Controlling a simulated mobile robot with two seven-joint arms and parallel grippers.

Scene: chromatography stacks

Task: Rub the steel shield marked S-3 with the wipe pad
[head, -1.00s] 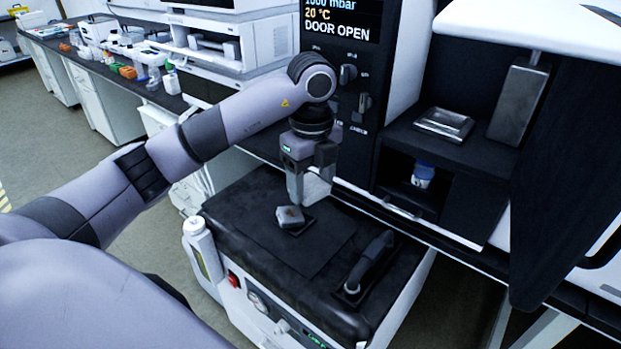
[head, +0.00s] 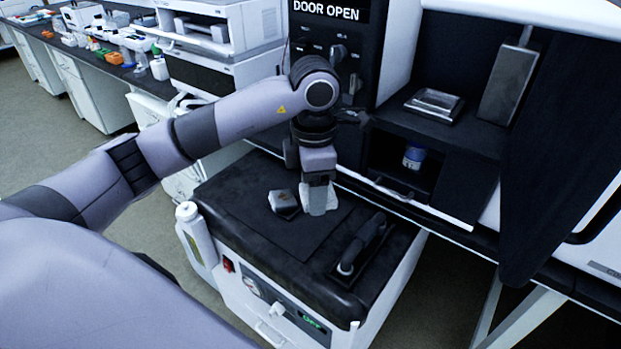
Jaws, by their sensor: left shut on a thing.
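My left gripper (head: 318,180) points down over the black-topped cart and is shut on a white pad (head: 319,201), which looks like the wipe pad. The pad is at or just above the dark mat; I cannot tell if it touches. Just left of it, a small grey metal piece with a brownish patch on top (head: 284,202) lies on the mat; it may be the steel shield. No S-3 mark is readable on it. A gap between pad and metal piece is hard to judge. My right gripper is not in view.
A black-handled tool (head: 361,246) lies on the cart's right side. A white bottle (head: 194,232) hangs at its left side. The mat's front is clear.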

